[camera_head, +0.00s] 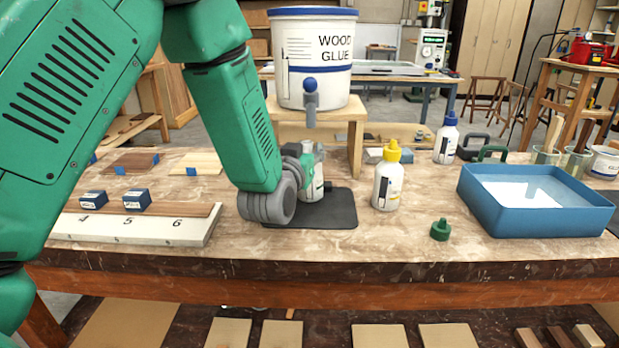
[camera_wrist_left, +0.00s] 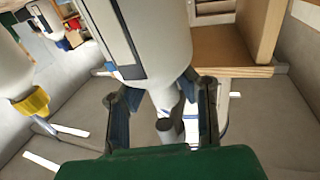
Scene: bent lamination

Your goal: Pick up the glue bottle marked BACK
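A white glue bottle (camera_head: 315,188) stands on the dark mat behind my left gripper; its marking is too small or hidden to read. My left gripper (camera_head: 309,158) is at its top. In the left wrist view the two fingers (camera_wrist_left: 164,98) lie on either side of the bottle's narrow neck, with gaps beside it. The bottle body (camera_wrist_left: 150,40) with a dark-edged label fills the top of that view. A second white bottle (camera_head: 388,187) with a yellow cap stands to the right; it also shows in the wrist view (camera_wrist_left: 12,75). My right gripper is not in view.
A wood glue bucket (camera_head: 300,85) with a tap sits on a wooden stand (camera_head: 357,148) just behind the gripper. A loose green cap (camera_head: 440,230) and a blue tray (camera_head: 540,222) lie to the right. A blue-capped bottle (camera_head: 446,142) stands farther back.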

